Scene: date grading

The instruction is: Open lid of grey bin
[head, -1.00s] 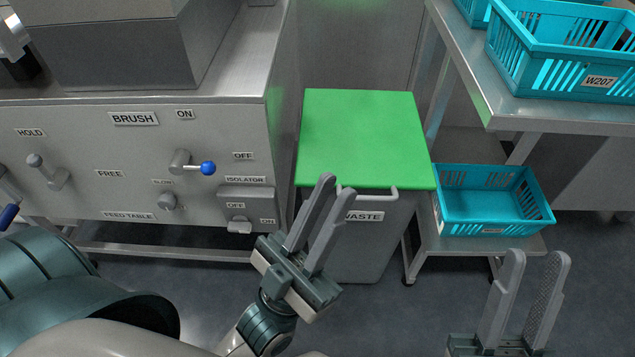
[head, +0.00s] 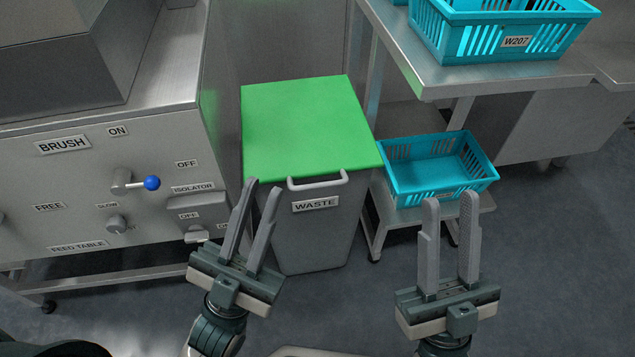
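The grey bin (head: 314,232) stands on the floor in the middle of the head view, with a WASTE label on its front. Its flat green lid (head: 308,128) lies shut on top. A light grey bar handle (head: 318,183) sits at the lid's front edge. My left gripper (head: 262,187) is open and empty, in front of the bin's left side and left of the handle, apart from it as far as I can tell. My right gripper (head: 450,200) is open and empty, to the right of the bin and in front of the lower teal crate.
The brush machine (head: 95,190) with knobs and a blue-tipped lever stands close on the left. A steel table (head: 480,85) on the right bears a teal crate W207 (head: 515,42). Another teal crate (head: 437,188) is on its lower shelf. The floor in front is clear.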

